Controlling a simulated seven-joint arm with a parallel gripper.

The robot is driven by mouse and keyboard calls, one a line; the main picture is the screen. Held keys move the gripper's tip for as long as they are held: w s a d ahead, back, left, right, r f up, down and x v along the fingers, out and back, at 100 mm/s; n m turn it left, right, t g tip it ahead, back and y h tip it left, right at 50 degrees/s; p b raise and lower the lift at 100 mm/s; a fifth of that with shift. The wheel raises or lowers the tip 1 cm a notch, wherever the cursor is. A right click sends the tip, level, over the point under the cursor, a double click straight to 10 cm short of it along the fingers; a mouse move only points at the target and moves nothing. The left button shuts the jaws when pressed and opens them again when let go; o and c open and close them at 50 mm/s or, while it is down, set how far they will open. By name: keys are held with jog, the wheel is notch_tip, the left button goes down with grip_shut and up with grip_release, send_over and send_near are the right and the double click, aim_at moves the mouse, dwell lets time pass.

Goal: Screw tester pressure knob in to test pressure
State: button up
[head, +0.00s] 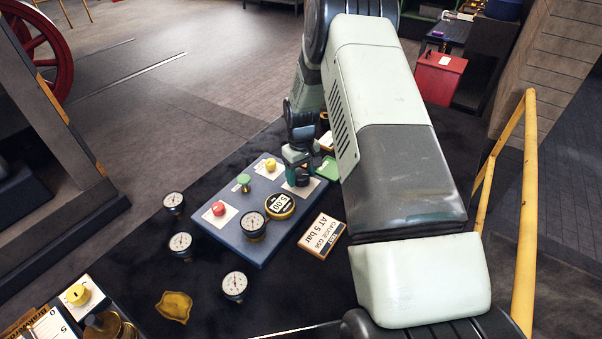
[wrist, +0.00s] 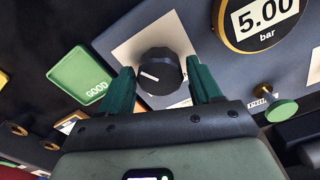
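The pressure tester (head: 232,245) is a blue-grey panel on the dark bench. Its black pressure knob (wrist: 160,72) sits on a white label in the wrist view, with its white pointer line to the left. My gripper (wrist: 160,80) is at the knob, with one green finger on each side. The fingers are very close to the knob's sides; whether they press on it I cannot tell. The round display (wrist: 262,20) reads 5.00 bar and also shows in the head view (head: 280,206). A dial gauge (head: 252,224) stands on the panel beside it.
Red (head: 219,209), green (head: 243,180) and yellow (head: 270,166) knobs stand on the panel. A sign (head: 322,236) reads test at 5 bar. Several loose gauges (head: 181,243) and a yellow cloth (head: 174,306) lie nearby. A green GOOD tray (wrist: 83,80) is beside the tester. A yellow rail (head: 524,220) stands right.

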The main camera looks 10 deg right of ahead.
jog(key=shift+o, duration=0.8)
notch_tip(320, 180, up, 11)
jog(key=shift+f, duration=0.1)
notch_tip(320, 180, up, 13)
jog(key=t, duration=0.1)
send_over(301, 174)
jog(key=s, duration=0.4)
jog(key=s+a+r+m+t, duration=0.1)
jog(key=s+r+m+t, duration=0.1)
jog(key=s+r, duration=0.7)
jog(key=s+r+m+t, duration=0.1)
jog(key=s+r, duration=0.2)
jog(key=s, duration=0.7)
jog(key=s+r+m+t, duration=0.1)
jog(key=s+r, duration=0.3)
jog(key=s, duration=0.7)
jog(key=shift+s+a+t, duration=0.2)
jog(key=shift+a+t, duration=0.1)
